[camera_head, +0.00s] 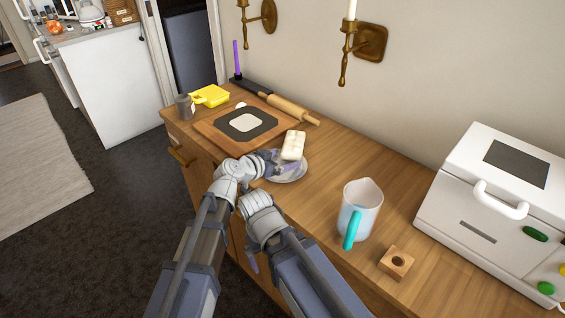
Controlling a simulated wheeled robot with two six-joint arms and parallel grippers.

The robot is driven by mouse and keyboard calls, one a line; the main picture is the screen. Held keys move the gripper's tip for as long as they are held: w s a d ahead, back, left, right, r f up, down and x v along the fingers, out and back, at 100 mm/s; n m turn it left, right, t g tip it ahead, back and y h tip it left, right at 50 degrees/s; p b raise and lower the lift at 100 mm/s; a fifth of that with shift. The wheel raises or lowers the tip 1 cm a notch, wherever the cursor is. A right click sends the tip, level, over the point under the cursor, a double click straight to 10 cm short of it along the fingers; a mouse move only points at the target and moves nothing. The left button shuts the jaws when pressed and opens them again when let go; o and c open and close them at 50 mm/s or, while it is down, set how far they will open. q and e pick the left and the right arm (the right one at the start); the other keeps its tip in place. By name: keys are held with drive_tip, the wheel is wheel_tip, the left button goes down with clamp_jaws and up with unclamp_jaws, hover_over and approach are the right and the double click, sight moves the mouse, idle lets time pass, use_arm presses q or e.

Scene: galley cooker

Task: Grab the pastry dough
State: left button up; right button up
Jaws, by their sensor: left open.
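A pale, flat, rounded piece that looks like the pastry dough (246,122) lies on a dark square mat (268,126) on a wooden board. A cream-coloured block (293,145), which could also be dough or butter, is at the far side of a pale plate (290,178). My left gripper (284,165) is open over the plate, close to the block's near side; I cannot tell whether it touches. My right gripper (251,258) is mostly hidden behind its own wrist, low by the counter's front edge, and its jaws cannot be made out.
A rolling pin (290,108), a yellow item (211,96) and a grey cup (184,107) stand around the board (211,129). A measuring jug (361,205), a small wooden block (396,262) and a white appliance (465,205) are to the right. Counter between plate and jug is clear.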

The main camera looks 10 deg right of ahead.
use_arm(q)
drive_tip(key=shift+r, duration=0.1)
clamp_jaws()
idle(0.7)
idle(0.3)
